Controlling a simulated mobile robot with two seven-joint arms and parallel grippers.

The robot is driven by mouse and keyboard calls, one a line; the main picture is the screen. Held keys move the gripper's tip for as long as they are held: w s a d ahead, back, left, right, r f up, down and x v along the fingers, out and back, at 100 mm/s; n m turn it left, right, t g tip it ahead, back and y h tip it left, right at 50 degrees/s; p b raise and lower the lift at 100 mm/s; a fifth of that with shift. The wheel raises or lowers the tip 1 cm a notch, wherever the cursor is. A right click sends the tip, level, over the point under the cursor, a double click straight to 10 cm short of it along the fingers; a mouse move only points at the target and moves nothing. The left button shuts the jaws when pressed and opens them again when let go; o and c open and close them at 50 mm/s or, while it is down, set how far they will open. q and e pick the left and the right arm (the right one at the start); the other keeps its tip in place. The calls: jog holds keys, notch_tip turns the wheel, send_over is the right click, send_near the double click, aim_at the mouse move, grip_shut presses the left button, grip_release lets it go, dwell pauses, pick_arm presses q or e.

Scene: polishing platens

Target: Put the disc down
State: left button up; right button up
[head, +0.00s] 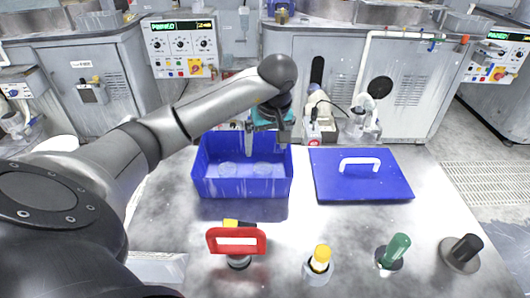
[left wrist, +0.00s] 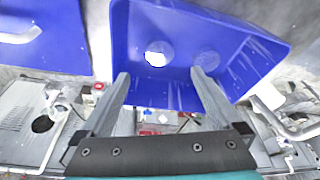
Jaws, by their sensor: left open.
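My left gripper (head: 268,138) hangs over the far side of an open blue bin (head: 240,189). Its two fingers are apart with nothing between them, as the left wrist view (left wrist: 158,90) also shows. In the left wrist view the blue bin (left wrist: 120,30) spreads beyond the fingertips. Two round discs lie flat side by side on its floor. One disc (left wrist: 158,53) has a bright white glare, the other disc (left wrist: 207,60) looks bluish. In the head view they are faint pale rounds, the left disc (head: 228,169) and the right disc (head: 262,170). My right gripper is not in view.
A blue lid (head: 335,187) with a white handle lies right of the bin. A red-handled tool (head: 237,240), a yellow-topped tool (head: 320,258), a green-handled tool (head: 396,250) and a black-knobbed piece (head: 462,252) stand along the front. Grey machines line the back.

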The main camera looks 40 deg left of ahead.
pick_arm(q)
jog(key=shift+v, duration=1.25)
